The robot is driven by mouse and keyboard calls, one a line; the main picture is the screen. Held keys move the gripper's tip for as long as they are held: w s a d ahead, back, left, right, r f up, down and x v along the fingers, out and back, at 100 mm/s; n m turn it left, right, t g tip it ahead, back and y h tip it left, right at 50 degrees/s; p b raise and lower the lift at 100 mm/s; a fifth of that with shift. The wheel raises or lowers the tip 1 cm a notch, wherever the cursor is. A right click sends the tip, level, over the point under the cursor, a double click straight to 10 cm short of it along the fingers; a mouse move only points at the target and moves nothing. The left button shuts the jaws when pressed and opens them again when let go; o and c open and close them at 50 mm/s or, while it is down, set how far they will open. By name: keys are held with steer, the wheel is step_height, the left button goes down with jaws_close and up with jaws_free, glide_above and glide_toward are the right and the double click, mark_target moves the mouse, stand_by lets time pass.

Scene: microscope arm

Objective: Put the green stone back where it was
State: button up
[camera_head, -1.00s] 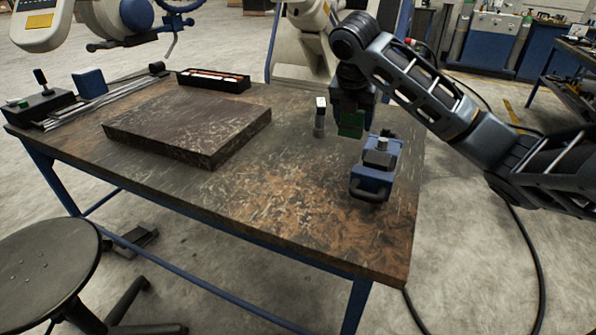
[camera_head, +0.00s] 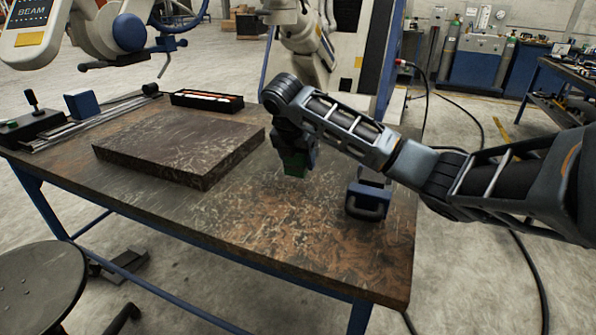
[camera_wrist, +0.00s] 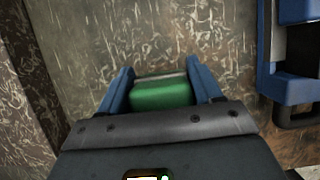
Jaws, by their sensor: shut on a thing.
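The green stone (camera_wrist: 162,94) is a small green block with a pale strip along its far edge. My gripper (camera_wrist: 160,90) is shut on it, with a blue finger on each side. In the head view the green stone (camera_head: 294,163) shows below my gripper (camera_head: 296,158), over the worktable between the dark slab and the blue device. I cannot tell whether its underside touches the table top (camera_head: 255,220).
A thick dark slab (camera_head: 180,145) lies on the table left of my gripper. A blue device with a handle (camera_head: 367,198) stands to the right and also shows in the wrist view (camera_wrist: 290,85). A black tray (camera_head: 207,101) lies at the back. The front of the table is clear.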

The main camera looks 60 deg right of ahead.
mark_target(298, 171)
steer(key=shift+f, duration=1.85)
steer(key=shift+f, duration=0.15)
steer(key=o, duration=1.1)
steer(key=p+v, duration=0.2)
steer(key=v, duration=1)
